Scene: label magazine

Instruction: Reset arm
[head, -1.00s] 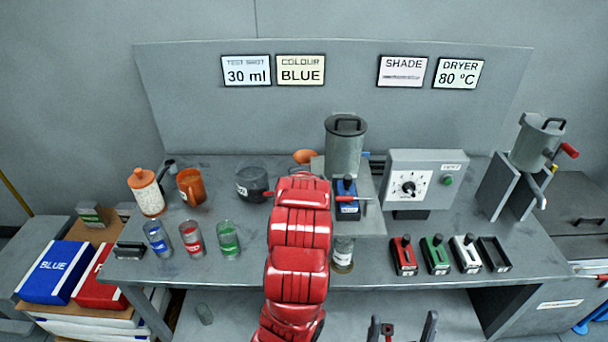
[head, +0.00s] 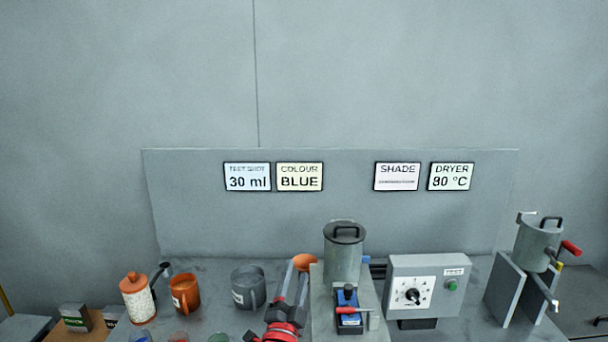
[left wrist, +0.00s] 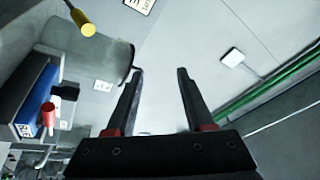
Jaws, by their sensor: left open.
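My left gripper (head: 292,290) is low in the middle of the head view, its two dark fingers apart with nothing between them. The fingers also show spread and empty in the left wrist view (left wrist: 160,75). It is left of the grey lidded hopper (head: 343,262) and the blue block (head: 348,297) with a red handle (head: 349,310). My right gripper is out of view.
An orange funnel-like piece (head: 304,262) is just behind my left gripper. A grey jug (head: 247,288), an orange mug (head: 185,293) and a white bottle with an orange top (head: 138,298) stand left. A dial box (head: 428,285) and another lidded pot (head: 540,243) stand right.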

